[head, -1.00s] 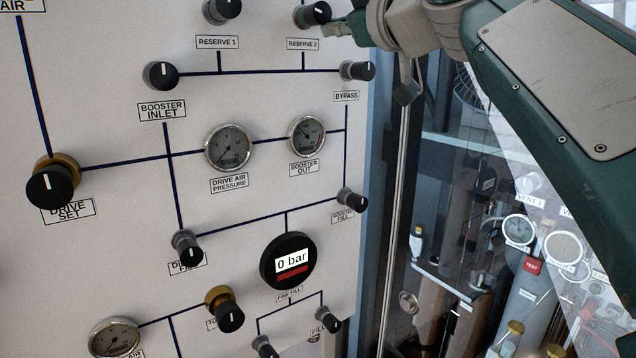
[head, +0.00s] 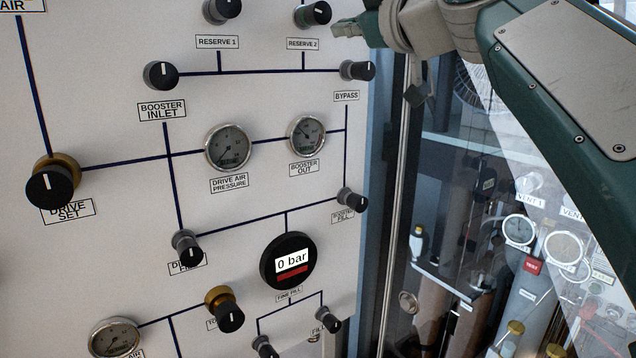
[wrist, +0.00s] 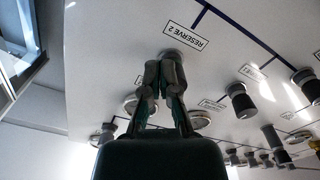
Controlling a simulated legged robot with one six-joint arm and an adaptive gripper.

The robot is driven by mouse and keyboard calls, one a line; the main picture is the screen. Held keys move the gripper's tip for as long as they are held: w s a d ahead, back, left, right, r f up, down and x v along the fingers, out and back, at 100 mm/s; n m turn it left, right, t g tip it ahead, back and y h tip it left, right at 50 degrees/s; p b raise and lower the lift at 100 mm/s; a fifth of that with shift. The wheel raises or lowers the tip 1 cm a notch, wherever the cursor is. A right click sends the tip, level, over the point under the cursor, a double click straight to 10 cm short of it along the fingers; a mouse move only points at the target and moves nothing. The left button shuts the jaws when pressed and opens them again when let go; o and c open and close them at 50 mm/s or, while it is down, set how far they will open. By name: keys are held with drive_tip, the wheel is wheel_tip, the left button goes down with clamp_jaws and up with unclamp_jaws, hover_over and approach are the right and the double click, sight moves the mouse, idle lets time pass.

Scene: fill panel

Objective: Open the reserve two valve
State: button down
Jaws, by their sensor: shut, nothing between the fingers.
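The reserve two valve is a black knob on a grey stem (head: 314,13) at the top of the white panel, above its label (head: 303,44). Its pointer mark is too small to read surely. My gripper (head: 340,28) is just right of the knob, level with its lower edge, with a narrow gap between them. The fingers are shut and empty. In the wrist view the gripper (wrist: 161,72) points at the panel below the upside-down RESERVE 2 label (wrist: 185,37). The fingertips there hide most of whatever lies behind them.
The reserve 1 knob (head: 222,10) is to the left, and the bypass knob (head: 357,71) is below my gripper. Gauges (head: 306,135) and other knobs fill the panel. Right of the panel edge are glass and cylinders.

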drive_tip(key=v, duration=0.5)
drive_tip(key=shift+w+a+f, duration=0.2)
drive_tip(key=shift+w+a, duration=0.4)
drive_tip(key=shift+a, duration=0.25)
drive_tip(key=shift+w+a+f, duration=0.25)
drive_tip(key=shift+w+a, duration=0.35)
drive_tip(key=shift+a, duration=0.25)
drive_tip(key=shift+w+a+f, duration=0.2)
drive_tip(key=shift+w+a, duration=0.45)
drive_tip(key=shift+a, duration=0.25)
drive_tip(key=shift+r, duration=0.4)
drive_tip(key=shift+w+d+r, duration=0.2)
drive_tip(key=shift+w+d, duration=0.05)
drive_tip(key=shift+d, duration=0.15)
drive_tip(key=shift+w+d+r, duration=0.15)
drive_tip(key=shift+d+r, duration=0.15)
drive_tip(key=shift+r, duration=0.05)
